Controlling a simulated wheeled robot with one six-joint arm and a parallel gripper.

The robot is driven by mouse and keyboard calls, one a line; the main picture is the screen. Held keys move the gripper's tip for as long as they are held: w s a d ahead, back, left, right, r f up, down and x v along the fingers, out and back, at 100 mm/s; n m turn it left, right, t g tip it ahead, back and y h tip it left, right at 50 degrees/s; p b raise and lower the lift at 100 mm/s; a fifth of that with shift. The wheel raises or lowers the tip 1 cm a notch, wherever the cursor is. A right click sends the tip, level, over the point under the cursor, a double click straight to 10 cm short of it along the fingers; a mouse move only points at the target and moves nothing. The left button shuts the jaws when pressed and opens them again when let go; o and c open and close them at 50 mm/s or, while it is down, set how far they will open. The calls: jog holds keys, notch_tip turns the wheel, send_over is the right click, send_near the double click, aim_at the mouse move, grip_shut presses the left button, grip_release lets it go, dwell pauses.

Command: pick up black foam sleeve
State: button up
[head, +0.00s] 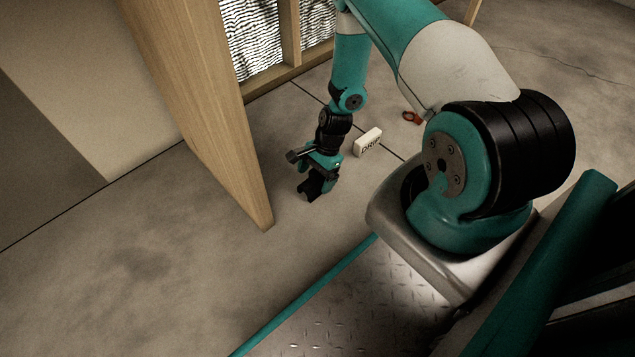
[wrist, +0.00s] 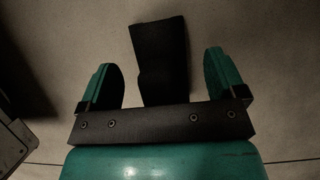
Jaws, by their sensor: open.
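The black foam sleeve (wrist: 161,55) lies on the concrete floor in the wrist view, a dark elongated piece pointing away from my gripper (wrist: 162,80). Its near end is hidden behind the gripper's black bar. The two teal fingers are spread apart, one on each side of the sleeve, with a gap on both sides. In the head view my gripper (head: 314,184) points down close to the floor, and a dark shape at its tip appears to be the sleeve. I cannot tell from there whether they touch.
A white block marked with letters (head: 368,142) lies right of the gripper. A small red-orange item (head: 412,117) lies farther back. A wooden panel edge (head: 240,150) stands close at left. The floor at the front left is clear.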

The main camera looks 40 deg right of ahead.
jog(key=c, duration=1.2)
jog(key=shift+r, duration=0.15)
notch_tip(320, 180, up, 20)
jog(key=p, duration=1.1)
jog(key=shift+p, duration=0.35)
